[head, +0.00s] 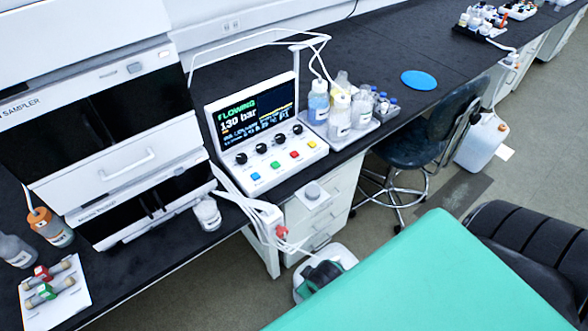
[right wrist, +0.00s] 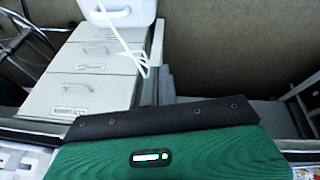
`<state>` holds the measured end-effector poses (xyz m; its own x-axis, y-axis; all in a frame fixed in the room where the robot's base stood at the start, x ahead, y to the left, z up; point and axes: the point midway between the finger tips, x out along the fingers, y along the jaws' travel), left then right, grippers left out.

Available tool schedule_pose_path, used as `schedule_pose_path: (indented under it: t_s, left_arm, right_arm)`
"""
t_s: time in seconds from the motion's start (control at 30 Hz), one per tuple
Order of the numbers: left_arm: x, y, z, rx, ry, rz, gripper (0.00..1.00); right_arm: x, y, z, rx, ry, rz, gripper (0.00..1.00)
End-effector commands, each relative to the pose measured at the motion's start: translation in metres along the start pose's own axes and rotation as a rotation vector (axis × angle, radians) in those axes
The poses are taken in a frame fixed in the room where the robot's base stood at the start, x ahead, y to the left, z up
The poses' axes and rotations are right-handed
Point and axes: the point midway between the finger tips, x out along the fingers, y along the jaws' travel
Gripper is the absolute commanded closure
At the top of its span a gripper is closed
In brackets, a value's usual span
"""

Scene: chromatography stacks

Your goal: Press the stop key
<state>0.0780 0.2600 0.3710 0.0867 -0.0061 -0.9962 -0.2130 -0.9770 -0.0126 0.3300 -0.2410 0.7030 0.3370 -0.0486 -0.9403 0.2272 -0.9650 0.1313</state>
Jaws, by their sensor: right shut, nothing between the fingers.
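The pump controller (head: 262,134) stands on the bench in the head view, its screen reading FLOWING and 130 bar. Below its black knobs is a row of keys: blue (head: 255,177), green (head: 275,166), red (head: 295,155) and yellow (head: 312,144). The key labels are too small to read, so I cannot tell which is marked stop. My right gripper (head: 320,273) shows as a dark shape below the bench edge, well short of the keys. It is shut and empty, partly hidden by my teal arm. My left gripper is out of view.
A tray of bottles (head: 345,138) stands right of the controller and the sampler stack (head: 105,120) left of it. A white box with a red fitting (head: 281,231) hangs at the bench edge. Drawers (head: 318,205) stand below; they also show in the right wrist view (right wrist: 85,80).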

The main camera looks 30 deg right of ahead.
Motion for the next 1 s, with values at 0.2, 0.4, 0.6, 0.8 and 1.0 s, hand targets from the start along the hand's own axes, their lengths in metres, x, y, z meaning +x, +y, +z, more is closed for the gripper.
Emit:
schedule_pose_path:
  t_s: [0.2, 0.4, 0.6, 0.8, 1.0]
  left_arm:
    - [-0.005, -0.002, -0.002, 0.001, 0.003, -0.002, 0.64]
    - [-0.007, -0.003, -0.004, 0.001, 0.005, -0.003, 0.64]
    - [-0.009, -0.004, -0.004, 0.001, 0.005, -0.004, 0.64]
    - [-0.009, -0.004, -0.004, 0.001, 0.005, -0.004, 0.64]
    - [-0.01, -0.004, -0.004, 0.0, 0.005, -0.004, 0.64]
  right_arm:
    - [-0.07, 0.051, -0.072, -0.145, 0.18, 0.19, 1.0]
    - [-0.117, 0.1, -0.145, -0.361, 0.384, 0.452, 1.0]
    - [-0.166, 0.134, -0.225, -0.674, 0.592, 0.773, 1.0]
    - [-0.209, 0.14, -0.299, -1.106, 0.76, 1.126, 1.0]
    - [-0.224, 0.126, -0.348, -1.605, 0.828, 1.425, 1.0]
